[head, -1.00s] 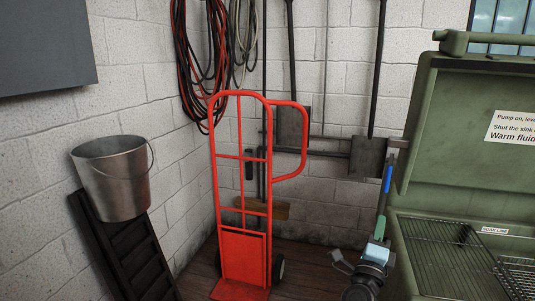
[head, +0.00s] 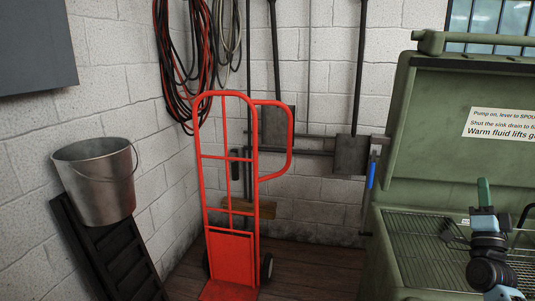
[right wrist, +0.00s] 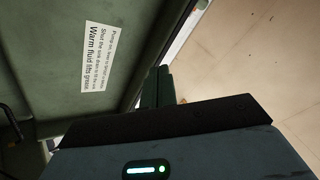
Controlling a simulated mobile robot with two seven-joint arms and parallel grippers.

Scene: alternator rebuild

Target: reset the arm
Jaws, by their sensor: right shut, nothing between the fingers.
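My right gripper (head: 484,184) is at the lower right of the head view, in front of the green parts washer (head: 407,150) and over its wire rack. Its green fingers point up and are together, with nothing between them. In the right wrist view the fingers (right wrist: 157,88) also stand close together, beside the washer's raised lid (right wrist: 50,60) with its white label. My left gripper is in neither view.
A red hand truck (head: 231,260) stands in the corner. A metal bucket (head: 95,182) is at the left. Cables (head: 175,75) and long-handled shovels (head: 351,154) hang on the white block wall. A blue-handled tool (head: 372,172) hangs beside the washer. Bare floor (head: 315,270) lies between hand truck and washer.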

